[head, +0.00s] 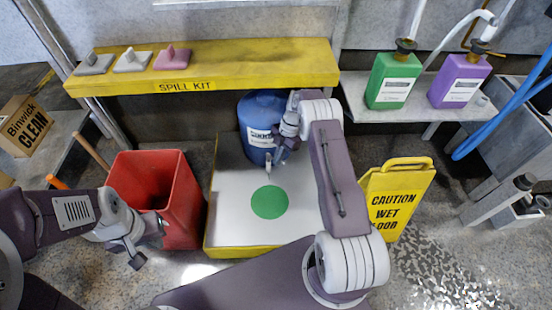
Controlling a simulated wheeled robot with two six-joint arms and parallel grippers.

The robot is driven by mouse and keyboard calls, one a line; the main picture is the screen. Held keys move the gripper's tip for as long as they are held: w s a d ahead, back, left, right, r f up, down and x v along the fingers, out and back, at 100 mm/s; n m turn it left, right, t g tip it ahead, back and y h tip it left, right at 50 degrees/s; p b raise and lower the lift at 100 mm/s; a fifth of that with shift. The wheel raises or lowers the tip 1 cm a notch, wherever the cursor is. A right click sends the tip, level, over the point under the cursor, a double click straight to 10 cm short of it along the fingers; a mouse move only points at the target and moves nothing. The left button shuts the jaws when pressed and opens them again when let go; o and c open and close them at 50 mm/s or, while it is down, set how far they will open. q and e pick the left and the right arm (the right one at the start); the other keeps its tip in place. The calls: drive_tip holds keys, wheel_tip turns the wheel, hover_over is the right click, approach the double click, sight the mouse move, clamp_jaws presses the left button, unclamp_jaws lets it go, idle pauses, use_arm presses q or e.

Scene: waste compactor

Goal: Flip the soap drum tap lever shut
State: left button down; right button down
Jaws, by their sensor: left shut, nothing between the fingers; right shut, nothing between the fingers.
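The blue soap drum (256,108) stands at the back of a white tray with a yellow rim. Its label is partly covered by my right arm. A small pale tap (268,170) shows low on the drum's front, above a green disc; its lever cannot be made out. My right gripper (278,157) is shut and empty, pointing down in front of the drum, close to the tap. Whether it touches the lever, I cannot tell. My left gripper (150,246) is shut and empty, in front of the red bin, well away from the drum.
The tray (234,205) has a green disc (269,202) on its floor. A red bin (152,170) stands at its left, a yellow wet-floor sign (399,195) at its right. A yellow spill kit shelf (225,72) overhangs behind. Green (393,82) and purple (460,82) jugs stand back right.

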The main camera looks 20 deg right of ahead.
drive_tip(key=shift+w+d, duration=0.3)
drive_tip(key=shift+d, duration=0.25)
drive_tip(key=shift+w+d, duration=0.15)
idle(0.5)
